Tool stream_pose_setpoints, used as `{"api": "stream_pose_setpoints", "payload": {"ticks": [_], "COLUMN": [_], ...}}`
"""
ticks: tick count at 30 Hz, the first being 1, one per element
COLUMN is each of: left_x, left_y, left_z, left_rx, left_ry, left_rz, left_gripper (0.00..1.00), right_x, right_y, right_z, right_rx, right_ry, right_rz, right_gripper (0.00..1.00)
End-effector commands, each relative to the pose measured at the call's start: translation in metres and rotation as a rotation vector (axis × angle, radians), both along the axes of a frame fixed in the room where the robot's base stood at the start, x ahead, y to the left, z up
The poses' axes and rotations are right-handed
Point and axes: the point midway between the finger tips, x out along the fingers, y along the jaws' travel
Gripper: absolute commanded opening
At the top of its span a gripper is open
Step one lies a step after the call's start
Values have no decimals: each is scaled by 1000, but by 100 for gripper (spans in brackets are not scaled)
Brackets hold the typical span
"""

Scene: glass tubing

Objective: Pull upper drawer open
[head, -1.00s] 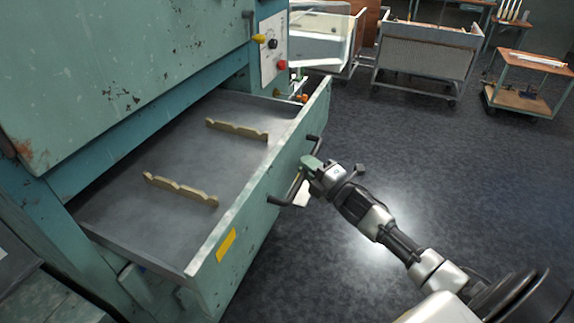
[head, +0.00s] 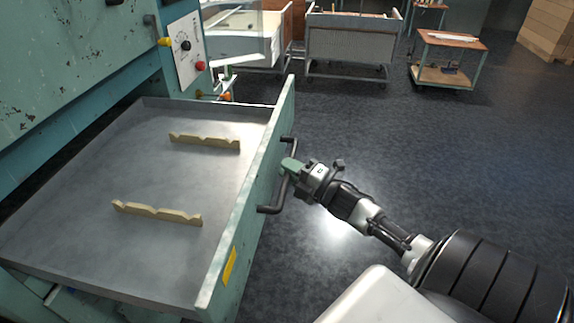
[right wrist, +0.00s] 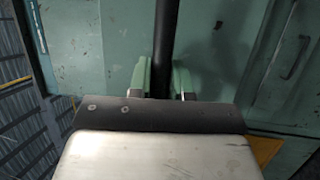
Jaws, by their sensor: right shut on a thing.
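The upper drawer (head: 262,185) is a teal-fronted grey metal drawer. It stands pulled out from the teal machine (head: 60,70), with its inside in view. A dark bar handle (head: 270,209) is fixed to its front. My right gripper (head: 289,168) is shut on the handle, with its green fingers around the bar. In the right wrist view the dark handle bar (right wrist: 163,40) runs between the two green fingertips (right wrist: 162,76). My left gripper is not in view.
Two notched wooden supports (head: 205,142) (head: 157,212) lie in the drawer. A control panel (head: 185,48) with knobs is on the machine. Carts (head: 350,45) (head: 448,60) stand at the back. The dark floor (head: 470,150) right of my arm is clear.

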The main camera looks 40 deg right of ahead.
Motion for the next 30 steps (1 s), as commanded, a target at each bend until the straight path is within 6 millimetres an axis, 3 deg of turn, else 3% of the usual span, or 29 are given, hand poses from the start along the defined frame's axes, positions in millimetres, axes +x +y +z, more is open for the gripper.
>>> {"api": "stream_pose_setpoints", "payload": {"ticks": [5, 6, 10, 21, 30], "left_x": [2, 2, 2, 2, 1], "left_y": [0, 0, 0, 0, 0], "left_z": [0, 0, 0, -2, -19], "left_rx": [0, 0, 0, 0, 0], "left_ry": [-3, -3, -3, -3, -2], "left_rz": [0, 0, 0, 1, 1], "left_gripper": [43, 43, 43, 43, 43], "right_x": [0, 0, 0, -5, -51], "right_y": [0, 0, 0, -1, -13], "right_z": [-1, -1, -1, -2, -15], "right_rx": [1, 1, 1, 0, -1], "right_ry": [3, 3, 2, 1, 5], "right_rz": [-3, -3, -2, -1, -2], "right_gripper": [0, 22, 42, 43, 43]}}
